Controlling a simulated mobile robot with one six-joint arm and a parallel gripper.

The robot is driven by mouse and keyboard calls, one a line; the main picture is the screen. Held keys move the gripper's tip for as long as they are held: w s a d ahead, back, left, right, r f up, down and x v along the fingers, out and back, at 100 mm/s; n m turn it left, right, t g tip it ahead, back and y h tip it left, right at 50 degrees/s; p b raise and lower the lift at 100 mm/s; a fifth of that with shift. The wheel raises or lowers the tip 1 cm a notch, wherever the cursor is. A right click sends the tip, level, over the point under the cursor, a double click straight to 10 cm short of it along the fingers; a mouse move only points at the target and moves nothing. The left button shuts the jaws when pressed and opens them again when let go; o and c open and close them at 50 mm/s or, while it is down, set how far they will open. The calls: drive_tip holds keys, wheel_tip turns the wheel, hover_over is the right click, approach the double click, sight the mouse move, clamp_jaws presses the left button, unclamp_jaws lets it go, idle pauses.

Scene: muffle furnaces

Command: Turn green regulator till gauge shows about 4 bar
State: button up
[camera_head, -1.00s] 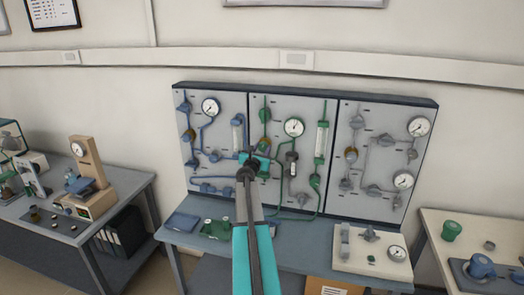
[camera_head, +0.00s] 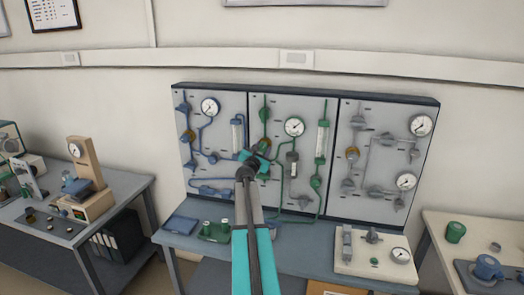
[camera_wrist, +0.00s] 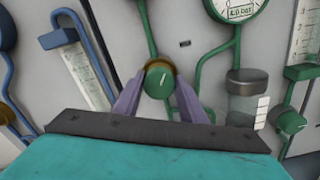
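The green regulator (camera_wrist: 158,84) is a round knob with a pale line on its face and a brass collar behind it. In the wrist view my gripper (camera_wrist: 160,92) has one purple finger on each side, and both look shut against it. In the head view my gripper (camera_head: 263,154) reaches the middle panel and mostly hides the knob. The green-rimmed gauge (camera_head: 294,127) is up and right of it. In the wrist view the gauge (camera_wrist: 236,8) is cut off at the top; its label looks like 4.0 bar. Its needle is not clear there.
Blue pipework with a gauge (camera_head: 209,107) is on the left panel; grey pipework with two gauges is on the right panel. A green flowmeter (camera_head: 322,138) and a grey-capped jar (camera_wrist: 246,96) are right of the knob. The bench (camera_head: 290,238) holds a white gauge block (camera_head: 375,257).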

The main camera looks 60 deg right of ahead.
drive_tip(key=o, duration=0.3)
drive_tip(key=shift+a, duration=0.15)
drive_tip(key=b+v, duration=0.3)
drive_tip(key=v, duration=1)
drive_tip(key=shift+a, duration=0.25)
drive_tip(key=shift+s, duration=0.1)
idle(0.5)
